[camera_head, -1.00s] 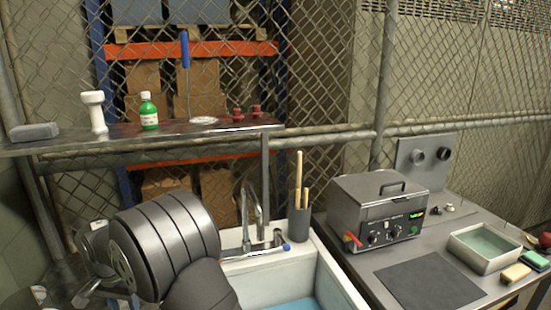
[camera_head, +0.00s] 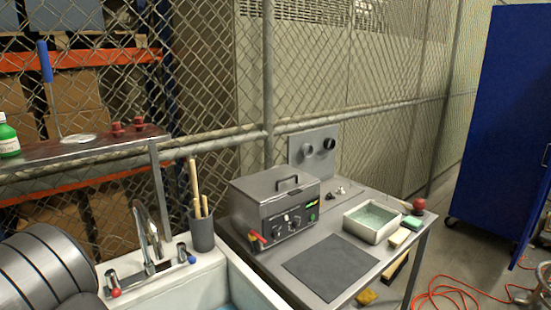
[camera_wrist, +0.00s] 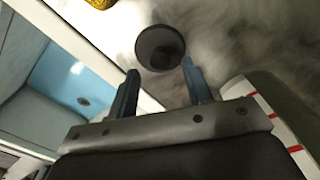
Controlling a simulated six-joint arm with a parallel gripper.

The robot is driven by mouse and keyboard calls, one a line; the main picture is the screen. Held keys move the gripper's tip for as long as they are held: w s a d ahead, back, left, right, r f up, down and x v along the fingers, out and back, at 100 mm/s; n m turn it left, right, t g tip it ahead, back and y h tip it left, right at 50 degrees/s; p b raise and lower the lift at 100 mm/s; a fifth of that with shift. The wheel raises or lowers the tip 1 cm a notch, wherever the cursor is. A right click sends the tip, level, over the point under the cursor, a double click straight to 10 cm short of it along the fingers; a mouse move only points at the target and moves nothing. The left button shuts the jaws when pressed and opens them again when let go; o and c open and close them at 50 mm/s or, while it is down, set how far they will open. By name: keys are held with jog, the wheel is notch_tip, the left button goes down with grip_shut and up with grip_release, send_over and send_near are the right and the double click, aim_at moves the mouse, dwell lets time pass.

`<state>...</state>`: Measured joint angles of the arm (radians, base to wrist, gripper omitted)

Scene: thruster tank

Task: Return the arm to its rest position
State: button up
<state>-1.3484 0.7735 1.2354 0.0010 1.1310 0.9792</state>
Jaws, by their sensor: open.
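My gripper (camera_wrist: 160,85) shows in the wrist view with its two fingers spread apart and nothing between them. A dark round disc (camera_wrist: 160,47) lies beyond the fingertips on a grey, blurred surface; I cannot tell what it is. The sink with blue water (camera_wrist: 90,75) is to the left of the fingers in that view. In the head view only part of my dark arm shows at the lower left, and the gripper is out of that frame.
The sink (camera_head: 185,280) has a tap (camera_head: 150,235) and a holder with wooden handles (camera_head: 202,230). A bench at right carries a metal box (camera_head: 275,208), a dark mat (camera_head: 330,266) and a tray (camera_head: 372,221). An orange cable (camera_head: 455,295) lies on the floor near a blue cabinet (camera_head: 505,120).

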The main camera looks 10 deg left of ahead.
notch_tip(320, 180, down, 3)
jog(key=shift+f, duration=0.15)
notch_tip(320, 180, up, 11)
notch_tip(320, 180, down, 12)
jog(key=shift+r, duration=0.15)
jog(key=r, duration=0.5)
jog(key=shift+w+d, duration=0.35)
jog(key=shift+w, duration=0.05)
jog(key=w+d+r, duration=0.6)
jog(key=w+d, duration=0.2)
jog(key=w+d+f+n, duration=0.2)
jog(key=w+d+n, duration=0.2)
jog(key=d, duration=0.7)
jog(key=w+d+f+n, duration=0.2)
jog(key=w+d+n, duration=0.3)
jog(key=w+d, duration=0.3)
jog(key=shift+d+n, duration=0.3)
jog(key=shift+d, duration=1.65)
